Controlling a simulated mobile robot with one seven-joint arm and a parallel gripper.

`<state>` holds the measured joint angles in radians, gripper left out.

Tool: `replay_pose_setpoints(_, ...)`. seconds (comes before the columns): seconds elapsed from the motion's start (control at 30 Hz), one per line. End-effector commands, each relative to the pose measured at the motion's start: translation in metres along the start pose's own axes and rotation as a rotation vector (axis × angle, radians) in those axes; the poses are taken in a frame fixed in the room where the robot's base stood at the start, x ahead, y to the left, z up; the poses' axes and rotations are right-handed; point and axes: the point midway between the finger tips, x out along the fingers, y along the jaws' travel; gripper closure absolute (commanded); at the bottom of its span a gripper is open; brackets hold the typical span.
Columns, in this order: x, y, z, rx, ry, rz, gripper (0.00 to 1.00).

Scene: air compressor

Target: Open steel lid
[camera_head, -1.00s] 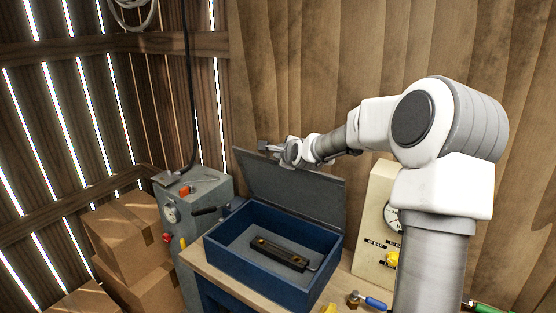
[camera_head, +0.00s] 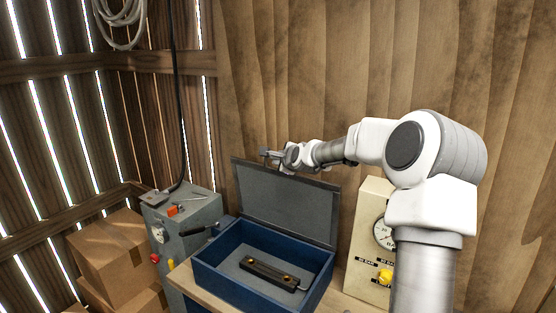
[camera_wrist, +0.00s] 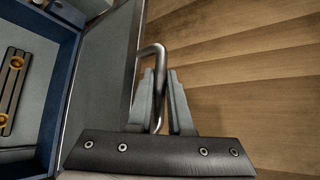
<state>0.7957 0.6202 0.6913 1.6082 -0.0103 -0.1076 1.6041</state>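The steel lid (camera_head: 285,205) is a grey panel standing raised, near upright, along the back edge of the blue box (camera_head: 240,283). Its grey plate also shows in the wrist view (camera_wrist: 103,75). A bent steel handle (camera_wrist: 151,52) sticks out from the lid's edge. My gripper (camera_head: 270,156) is at the lid's upper left edge. In the wrist view, my gripper (camera_wrist: 161,82) has its two fingers close together with the handle's bar between them, and appears shut on it. The exact contact is partly hidden.
Inside the box lies a dark bar with brass fittings (camera_head: 268,271). A grey machine (camera_head: 185,240) stands left, cardboard boxes (camera_head: 115,250) beyond it. A cream gauge panel (camera_head: 370,260) stands right. The plank wall (camera_head: 300,70) is close behind the lid.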

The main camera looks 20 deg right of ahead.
Motion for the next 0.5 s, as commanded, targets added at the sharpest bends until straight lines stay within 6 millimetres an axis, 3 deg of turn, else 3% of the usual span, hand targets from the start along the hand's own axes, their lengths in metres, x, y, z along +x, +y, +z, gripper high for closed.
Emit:
replay_pose_setpoints(0.03,-0.0002,-0.0005,0.0005,-0.001,-0.001,-0.001,0.72)
replay_pose_setpoints(0.13,-0.0002,-0.0003,0.0005,0.0,0.0,0.0,0.54)
replay_pose_setpoints(0.5,-0.0027,0.0001,-0.0002,0.0,0.0,0.0,0.53)
